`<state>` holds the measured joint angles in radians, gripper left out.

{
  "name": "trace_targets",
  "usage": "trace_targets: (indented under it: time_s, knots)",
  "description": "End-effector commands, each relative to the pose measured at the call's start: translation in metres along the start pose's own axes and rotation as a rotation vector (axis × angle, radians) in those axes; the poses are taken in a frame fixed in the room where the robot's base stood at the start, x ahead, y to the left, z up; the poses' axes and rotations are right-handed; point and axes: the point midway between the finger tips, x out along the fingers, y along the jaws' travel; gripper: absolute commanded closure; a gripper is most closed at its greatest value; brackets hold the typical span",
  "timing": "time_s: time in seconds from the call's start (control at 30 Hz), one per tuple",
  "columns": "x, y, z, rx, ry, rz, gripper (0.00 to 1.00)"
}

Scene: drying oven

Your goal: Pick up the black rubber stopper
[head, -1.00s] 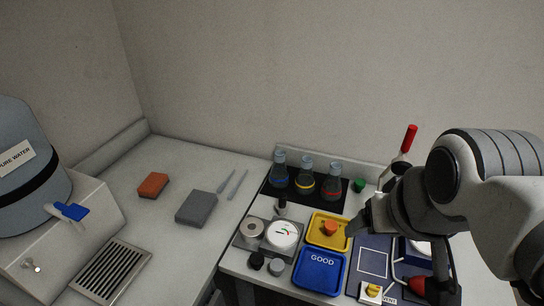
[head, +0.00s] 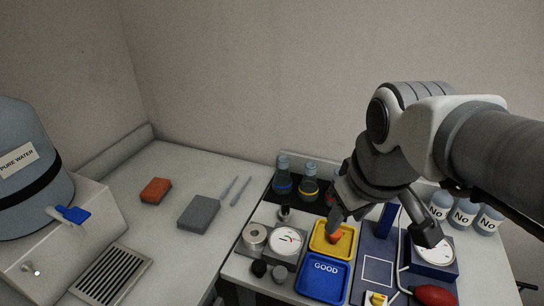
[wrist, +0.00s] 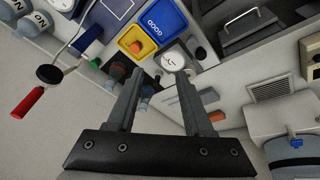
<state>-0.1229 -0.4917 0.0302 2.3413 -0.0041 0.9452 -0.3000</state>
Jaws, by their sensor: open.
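The black rubber stopper (head: 259,268) appears as a small dark piece at the front left of the work table, beside a grey stopper (head: 279,273) and in front of the balance platform. My gripper (head: 383,230) is open and empty, with its fingers spread, above the area of the yellow tray and the blue mat. It is well to the right of the black stopper and higher. In the wrist view, both open fingers (wrist: 161,78) show nothing between them but the table items beyond.
The yellow tray (head: 318,246) holds an orange piece; the blue GOOD tray (head: 309,285) lies in front of it. A round dial (head: 287,241) and flasks (head: 283,185) stand near. The left counter has bare room.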

Motion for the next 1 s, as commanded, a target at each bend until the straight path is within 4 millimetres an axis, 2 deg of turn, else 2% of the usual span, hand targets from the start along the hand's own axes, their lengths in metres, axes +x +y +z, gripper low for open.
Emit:
trace_targets:
  time_s: [0.03, 0.3, 0.5, 0.63, 0.83, 1.0]
  knots:
    - [0.012, -0.008, -0.011, -0.092, -0.031, -0.022, 0.48]
    - [0.063, -0.055, -0.062, -0.602, -0.148, -0.141, 0.48]
    - [0.101, -0.095, -0.085, -0.917, -0.205, -0.233, 0.48]
    - [0.115, -0.111, -0.092, -1.033, -0.222, -0.271, 0.48]
    - [0.132, -0.119, -0.090, -1.085, -0.230, -0.289, 0.48]
    - [0.165, -0.123, -0.078, -1.083, -0.232, -0.289, 0.48]
